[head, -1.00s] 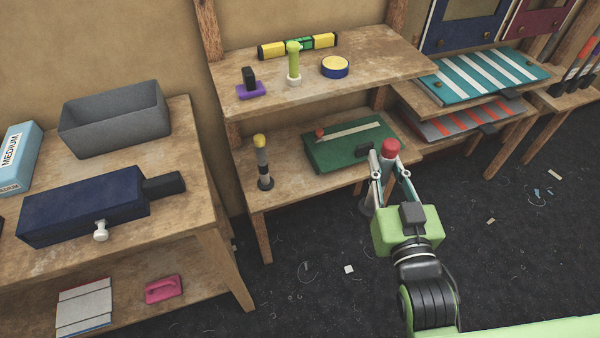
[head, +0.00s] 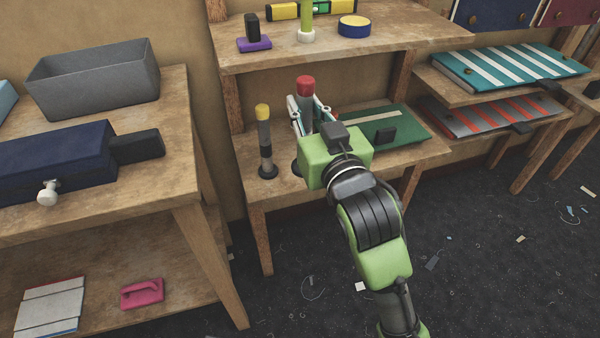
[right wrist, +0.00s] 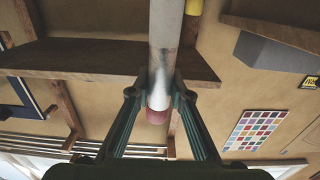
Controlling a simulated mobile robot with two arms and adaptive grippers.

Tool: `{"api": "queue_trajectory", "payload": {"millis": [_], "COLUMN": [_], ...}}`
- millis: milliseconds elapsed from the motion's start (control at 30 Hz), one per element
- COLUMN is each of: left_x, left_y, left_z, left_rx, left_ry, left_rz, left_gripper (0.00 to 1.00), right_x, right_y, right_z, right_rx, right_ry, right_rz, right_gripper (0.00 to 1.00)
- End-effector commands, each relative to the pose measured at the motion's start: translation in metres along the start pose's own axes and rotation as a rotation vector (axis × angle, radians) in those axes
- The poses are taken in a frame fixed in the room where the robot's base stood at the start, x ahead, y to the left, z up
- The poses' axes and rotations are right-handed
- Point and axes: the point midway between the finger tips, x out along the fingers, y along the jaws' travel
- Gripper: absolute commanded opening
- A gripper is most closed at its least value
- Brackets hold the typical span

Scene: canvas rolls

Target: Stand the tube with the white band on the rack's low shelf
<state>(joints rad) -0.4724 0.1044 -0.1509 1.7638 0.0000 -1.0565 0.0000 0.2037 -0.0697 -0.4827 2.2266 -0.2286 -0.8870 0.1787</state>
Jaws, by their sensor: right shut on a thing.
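My right gripper (head: 304,110) is shut on a red-capped grey tube (head: 305,88) and holds it upright at the rack's low shelf (head: 268,194). The tube's dark foot (head: 297,168) is partly hidden by my gripper; I cannot tell whether it touches the shelf. In the right wrist view the fingers (right wrist: 159,95) close around the grey tube (right wrist: 165,40) near its red cap. A pale patch shows there; I cannot tell whether it is a white band or glare. A yellow-capped tube (head: 264,140) with a dark foot stands to the left. My left gripper is out of view.
A green case (head: 385,120) lies on the low shelf to the right, partly behind my gripper. The upper shelf (head: 405,38) above holds a purple-based block (head: 254,43), a green-topped post (head: 306,30) and a yellow-and-blue disc (head: 354,27). A workbench (head: 178,100) stands at left.

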Motion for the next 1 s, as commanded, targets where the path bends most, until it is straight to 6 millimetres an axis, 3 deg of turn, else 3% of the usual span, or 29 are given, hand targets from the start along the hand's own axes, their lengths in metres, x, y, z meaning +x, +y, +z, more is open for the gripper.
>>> {"api": "queue_trajectory", "payload": {"millis": [167,500,700,1000], "left_x": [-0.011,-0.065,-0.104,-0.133], "left_y": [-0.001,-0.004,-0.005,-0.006], "left_z": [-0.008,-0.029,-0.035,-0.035], "left_rx": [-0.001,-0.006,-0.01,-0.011], "left_ry": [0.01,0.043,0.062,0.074], "left_rz": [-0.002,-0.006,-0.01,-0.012], "left_gripper": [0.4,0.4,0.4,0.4], "right_x": [0.018,0.093,0.118,0.134], "right_y": [0.002,0.023,0.029,0.034], "right_z": [0.008,0.044,0.078,0.097], "right_rx": [-0.001,-0.001,0.001,0.001], "right_ry": [0.001,0.001,0.0,0.002], "right_rz": [-0.004,-0.003,-0.003,-0.004], "right_gripper": [0.0,0.0,0.0,0.0]}}
